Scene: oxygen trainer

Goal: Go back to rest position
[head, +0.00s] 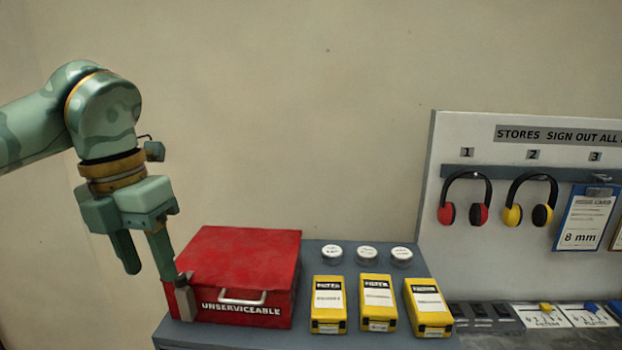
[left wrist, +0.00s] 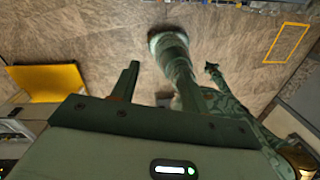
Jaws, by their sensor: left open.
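My left gripper (head: 157,278) hangs from the camouflage-green arm at the left of the head view. It points down, with its two fingers apart and nothing between them. One finger overlaps the left front corner of the red UNSERVICEABLE box (head: 240,262) in the picture; I cannot tell whether they touch. In the left wrist view the fingers of the left gripper (left wrist: 155,82) stand apart over brown floor. My right gripper does not show in the head view. A camouflage limb of mine shows in the left wrist view with a small dark end, too small to read.
Yellow filter boxes (head: 377,302) and white-lidded round tins (head: 367,256) stand on the grey bench (head: 320,247) right of the red box. Earmuffs (head: 466,200) and a clipboard (head: 585,218) hang on the stores board (head: 432,185). The wall space above the box is clear.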

